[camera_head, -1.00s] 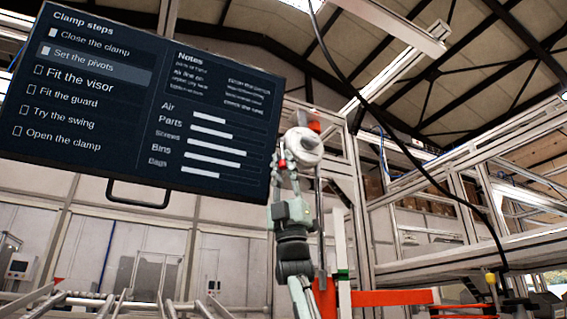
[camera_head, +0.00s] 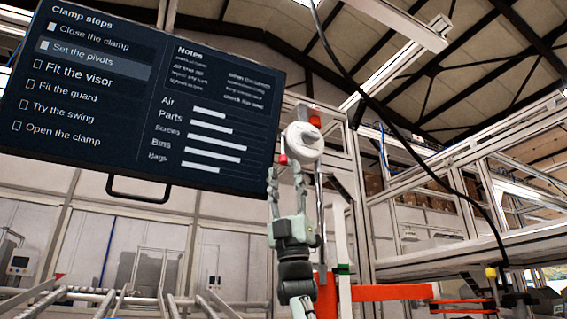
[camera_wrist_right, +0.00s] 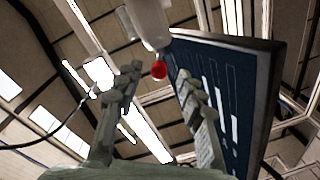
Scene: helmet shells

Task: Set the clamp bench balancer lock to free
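The balancer is a white round drum (camera_head: 304,143) hanging high at centre in the head view, with a red part on top. A small red knob (camera_head: 283,160), apparently its lock, sticks out at its lower left. The knob also shows in the right wrist view (camera_wrist_right: 159,69), at the end of a pale body. My right gripper (camera_head: 285,174) is open, pointing up just below the knob. In the wrist view its fingers stand on either side of the knob, apparently without touching it. Any lock marking is too small to read. My left gripper is out of view.
A large dark board (camera_head: 140,95) listing clamp steps hangs close left of the gripper. A metal post (camera_head: 320,215) stands just right of my arm. A black cable (camera_head: 400,138) crosses the right side. A red beam (camera_head: 392,292) lies low right.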

